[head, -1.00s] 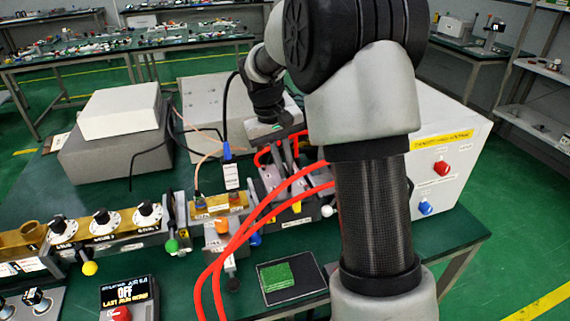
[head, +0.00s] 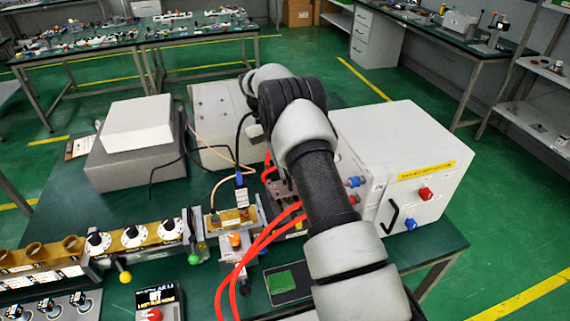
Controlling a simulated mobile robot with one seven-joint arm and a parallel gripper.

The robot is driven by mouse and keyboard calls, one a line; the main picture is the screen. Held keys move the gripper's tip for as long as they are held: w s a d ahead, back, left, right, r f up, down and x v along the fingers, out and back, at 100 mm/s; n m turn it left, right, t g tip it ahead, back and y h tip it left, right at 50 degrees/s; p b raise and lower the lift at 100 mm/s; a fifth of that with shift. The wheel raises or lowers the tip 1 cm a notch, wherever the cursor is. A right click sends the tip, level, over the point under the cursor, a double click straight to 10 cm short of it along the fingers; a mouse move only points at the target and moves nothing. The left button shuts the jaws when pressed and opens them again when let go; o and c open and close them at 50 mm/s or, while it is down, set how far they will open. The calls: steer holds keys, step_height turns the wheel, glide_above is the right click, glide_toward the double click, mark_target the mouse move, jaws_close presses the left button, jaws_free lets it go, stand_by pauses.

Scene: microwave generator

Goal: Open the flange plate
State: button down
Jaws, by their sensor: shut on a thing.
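My arm crosses the middle of the view and reaches down behind itself to the bench-mounted metal assembly with red hoses. My gripper (head: 278,178) is mostly hidden by my arm and is shut on the flange plate at this assembly. The plate is hidden behind my arm and the hoses, so its angle cannot be told. Left of it stands the brass waveguide section (head: 235,220) with a blue-topped labelled connector (head: 240,190).
Red hoses (head: 245,262) loop close to my arm. A white generator box (head: 415,185) stands at the right. A row of dialled waveguide parts (head: 135,237) runs left. A green-and-black pad (head: 285,282) lies in front.

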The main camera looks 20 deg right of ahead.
steer(key=shift+w+r+p, duration=0.15)
steer(key=shift+w+p, duration=0.2)
steer(key=shift+p, duration=0.05)
steer(key=c, duration=1.8)
jaws_free()
steer(key=shift+c, duration=0.2)
step_height(320, 180, up, 10)
steer(key=shift+b, duration=0.4)
